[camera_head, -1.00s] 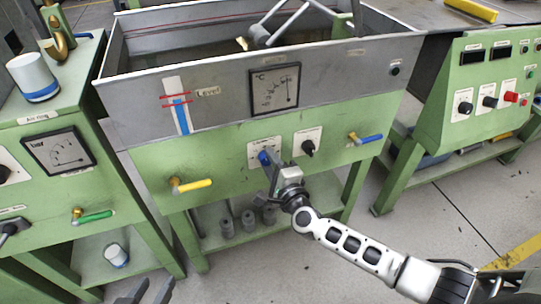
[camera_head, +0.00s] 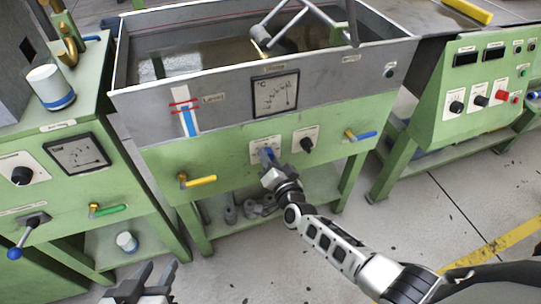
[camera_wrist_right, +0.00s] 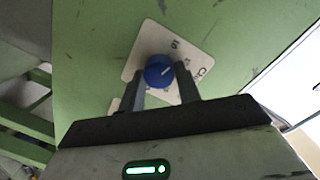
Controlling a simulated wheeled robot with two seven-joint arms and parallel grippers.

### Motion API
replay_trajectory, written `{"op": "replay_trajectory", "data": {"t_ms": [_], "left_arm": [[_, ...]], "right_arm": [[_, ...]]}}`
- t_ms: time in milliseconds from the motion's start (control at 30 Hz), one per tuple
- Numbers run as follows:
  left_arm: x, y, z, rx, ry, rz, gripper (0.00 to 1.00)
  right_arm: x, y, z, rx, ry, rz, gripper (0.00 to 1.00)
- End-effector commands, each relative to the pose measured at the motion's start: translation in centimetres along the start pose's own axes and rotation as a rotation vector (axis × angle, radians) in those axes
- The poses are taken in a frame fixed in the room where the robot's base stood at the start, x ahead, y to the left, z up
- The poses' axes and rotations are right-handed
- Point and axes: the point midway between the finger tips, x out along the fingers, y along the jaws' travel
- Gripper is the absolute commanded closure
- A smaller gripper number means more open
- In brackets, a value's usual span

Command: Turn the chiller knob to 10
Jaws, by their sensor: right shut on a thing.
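The blue chiller knob (camera_wrist_right: 158,72) sits on a white label plate (camera_wrist_right: 181,43) on the green front panel. In the head view the knob (camera_head: 268,153) is on the left of two plates below the temperature gauge (camera_head: 275,93). My right gripper (camera_wrist_right: 162,78) has its two fingers on either side of the knob and is shut on it. A white pointer line shows on the knob face; the scale is only partly readable. In the head view the right gripper (camera_head: 269,165) covers part of the plate. My left gripper (camera_head: 144,280) is low at the bottom left, fingers apart, away from the knob.
A black knob (camera_head: 306,144) is on the plate to the right. A yellow-handled valve (camera_head: 198,181) and a blue-handled valve (camera_head: 360,135) flank the panel. Grey weights (camera_head: 240,212) stand on the shelf below. A control cabinet (camera_head: 470,100) stands at the right.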

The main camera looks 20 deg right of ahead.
Motion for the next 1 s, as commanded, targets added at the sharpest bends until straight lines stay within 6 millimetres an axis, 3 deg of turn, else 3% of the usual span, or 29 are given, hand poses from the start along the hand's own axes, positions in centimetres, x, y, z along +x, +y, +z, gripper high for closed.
{"op": "replay_trajectory", "data": {"t_ms": [400,1000], "left_arm": [[-0.11,-0.04,-0.34,-0.006,-0.009,-0.004,0.64],[-0.07,-0.11,-0.31,-0.006,-0.011,-0.006,0.64]], "right_arm": [[-0.04,-0.03,0.11,-0.221,0.01,0.021,0.89],[0.0,-0.02,0.08,-0.267,0.015,0.023,0.89]]}}
